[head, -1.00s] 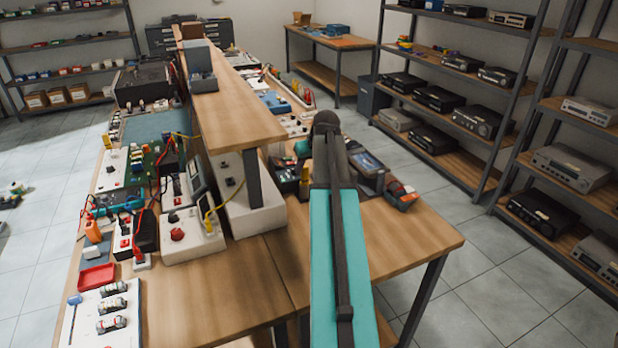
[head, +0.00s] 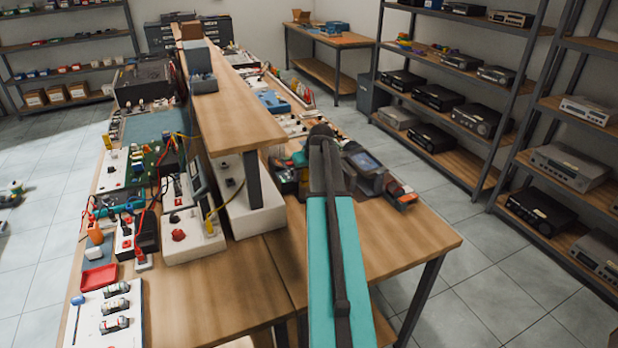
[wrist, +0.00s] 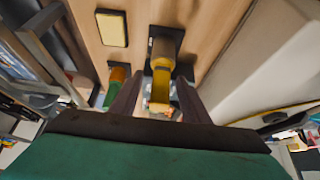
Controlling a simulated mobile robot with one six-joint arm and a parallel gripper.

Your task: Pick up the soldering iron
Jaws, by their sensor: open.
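In the wrist view, a tool with a yellow body and a brownish end (wrist: 162,62), which looks like the soldering iron, stands between the two dark fingers of my gripper (wrist: 158,92). The fingers are open, one on each side of it, and I cannot tell whether either touches it. A small orange and green item (wrist: 117,82) is just left of the left finger. In the head view, my arm reaches over the right side of the workbench (head: 405,238); it hides the fingers and the yellow tool.
A handheld device with a screen (head: 364,168) and an orange-ended item (head: 399,192) lie right of my arm. A raised wooden shelf (head: 240,125) and a white box (head: 247,210) stand to the left. The bench's front right is clear.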

